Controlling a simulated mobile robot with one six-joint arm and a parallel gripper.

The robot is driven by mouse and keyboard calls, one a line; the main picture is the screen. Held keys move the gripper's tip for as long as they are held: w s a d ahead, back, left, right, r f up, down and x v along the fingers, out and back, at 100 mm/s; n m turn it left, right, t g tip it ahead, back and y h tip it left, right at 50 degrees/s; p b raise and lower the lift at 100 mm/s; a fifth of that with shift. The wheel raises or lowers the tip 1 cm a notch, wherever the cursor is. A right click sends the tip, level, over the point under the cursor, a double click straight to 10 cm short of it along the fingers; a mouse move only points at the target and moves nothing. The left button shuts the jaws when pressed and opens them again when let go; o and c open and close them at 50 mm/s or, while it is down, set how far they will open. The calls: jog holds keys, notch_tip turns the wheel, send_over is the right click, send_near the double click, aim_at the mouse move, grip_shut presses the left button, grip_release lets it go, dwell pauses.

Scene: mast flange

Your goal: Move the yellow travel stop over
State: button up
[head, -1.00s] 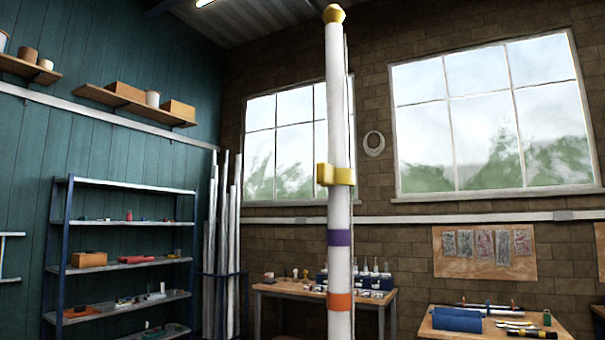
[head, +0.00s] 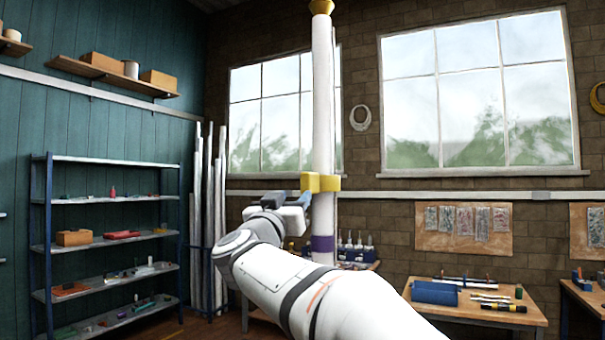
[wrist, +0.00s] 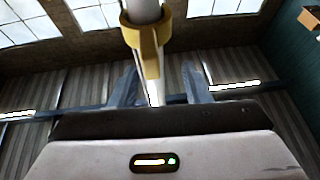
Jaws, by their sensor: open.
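The yellow travel stop (head: 328,183) is a collar with a block on its left side, around the upright white mast (head: 323,110). It sits above the purple band (head: 322,244). In the wrist view the stop (wrist: 147,35) is at the top centre, just beyond the fingertips. My gripper (head: 304,199) is at the left of the stop, close to its block. In the wrist view my gripper (wrist: 160,75) is open, its fingers apart with nothing clearly held between them. Whether a finger touches the block I cannot tell. My arm hides the lower mast.
A blue shelf rack (head: 110,225) and upright white pipes (head: 208,210) stand at the left. Another bench behind the mast is partly hidden by my arm. The space around the upper mast is clear.

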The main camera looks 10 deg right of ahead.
aim_at(310, 181)
jog(key=shift+d+r+m+g+h, duration=0.35)
jog(key=shift+r+m+g+h, duration=0.3)
jog(key=shift+h, duration=0.35)
jog(key=p+x, duration=0.3)
jog(key=x, duration=0.4)
jog(key=shift+w+d, duration=0.15)
jog(key=shift+d, duration=0.05)
jog(key=shift+c, duration=0.4)
grip_shut()
